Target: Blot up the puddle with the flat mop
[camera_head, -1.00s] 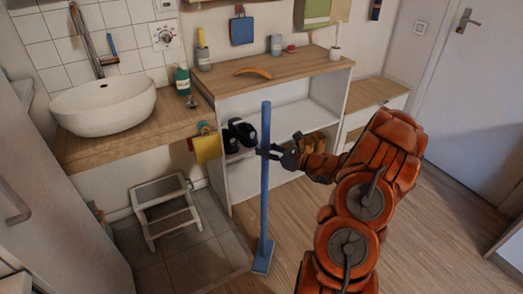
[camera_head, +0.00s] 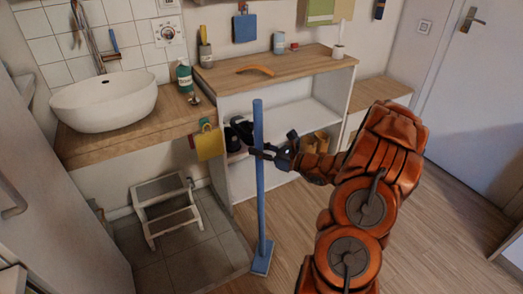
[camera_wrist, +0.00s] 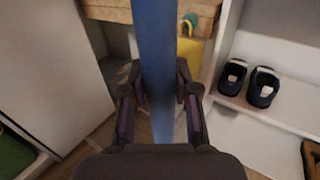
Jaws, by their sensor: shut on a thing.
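The flat mop (camera_head: 260,205) is blue, with a long upright handle and a flat rectangular head (camera_head: 262,262) at floor level, near the edge between grey tiles and wood floor. My gripper (camera_head: 262,152) is shut on the upper part of the handle. In the wrist view the blue handle (camera_wrist: 158,60) runs between the two fingers of my gripper (camera_wrist: 160,95). The handle leans very slightly. I cannot make out a puddle in any view.
A white step stool (camera_head: 162,205) stands on the tiles (camera_head: 200,240) left of the mop. A sink (camera_head: 105,103) sits on a wooden counter. An open shelf (camera_head: 285,115) with shoes (camera_wrist: 250,82) stands behind the mop. Wood floor (camera_head: 430,225) is free at the right.

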